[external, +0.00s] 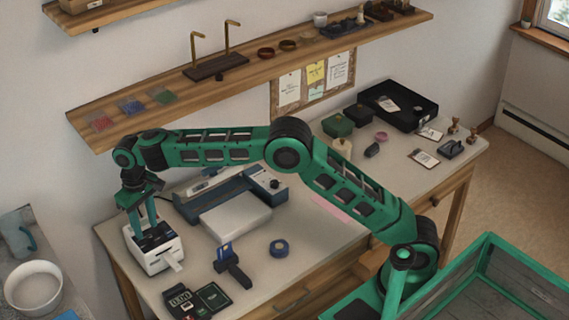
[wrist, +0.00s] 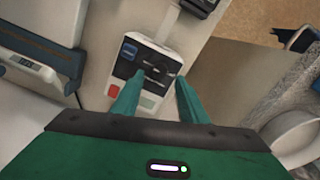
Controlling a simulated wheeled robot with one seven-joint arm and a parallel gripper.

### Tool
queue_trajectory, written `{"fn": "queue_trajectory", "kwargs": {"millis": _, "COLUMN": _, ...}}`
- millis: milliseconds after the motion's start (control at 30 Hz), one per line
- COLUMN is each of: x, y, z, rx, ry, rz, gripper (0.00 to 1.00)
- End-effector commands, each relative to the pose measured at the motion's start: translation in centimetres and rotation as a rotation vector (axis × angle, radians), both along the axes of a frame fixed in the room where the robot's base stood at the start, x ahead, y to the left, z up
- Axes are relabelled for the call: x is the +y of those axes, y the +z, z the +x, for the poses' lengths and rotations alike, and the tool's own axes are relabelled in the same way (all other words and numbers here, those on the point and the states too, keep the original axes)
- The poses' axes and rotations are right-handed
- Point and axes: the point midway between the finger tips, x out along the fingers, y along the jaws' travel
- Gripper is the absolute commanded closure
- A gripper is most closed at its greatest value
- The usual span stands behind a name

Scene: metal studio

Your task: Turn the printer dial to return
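The printer (external: 163,260) is a small white box with a dark top panel, standing at the table's left end. My gripper (external: 146,232) points down over the printer's top. In the wrist view, my gripper (wrist: 155,92) has its two green fingers apart, with the dial just past the tips and nothing between them. I cannot tell whether they touch the panel or read the dial's setting.
A blue and white machine (external: 236,214) stands right of the printer. A shelf (external: 250,78) runs above. A white bowl (external: 33,286) sits on another surface at left.

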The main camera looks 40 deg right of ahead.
Motion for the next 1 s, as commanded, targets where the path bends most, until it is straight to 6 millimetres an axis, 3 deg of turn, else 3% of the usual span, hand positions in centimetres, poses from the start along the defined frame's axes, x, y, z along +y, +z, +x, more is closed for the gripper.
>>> {"fn": "queue_trajectory", "kwargs": {"millis": 100, "x": -0.1, "y": -1.9, "z": 0.0, "rx": 0.002, "ry": -0.001, "rz": -0.002, "gripper": 0.60}}
{"fn": "queue_trajectory", "kwargs": {"millis": 300, "x": 0.0, "y": -3.6, "z": 0.0, "rx": 0.001, "ry": -0.002, "rz": 0.000, "gripper": 0.60}}
{"fn": "queue_trajectory", "kwargs": {"millis": 667, "x": 0.0, "y": -4.0, "z": 0.0, "rx": -0.001, "ry": -0.002, "rz": 0.001, "gripper": 0.60}}
{"fn": "queue_trajectory", "kwargs": {"millis": 833, "x": 0.0, "y": -4.0, "z": 0.0, "rx": 0.000, "ry": -0.002, "rz": 0.000, "gripper": 1.00}}
{"fn": "queue_trajectory", "kwargs": {"millis": 1000, "x": 0.0, "y": -4.0, "z": 0.0, "rx": 0.000, "ry": 0.013, "rz": 0.000, "gripper": 1.00}}
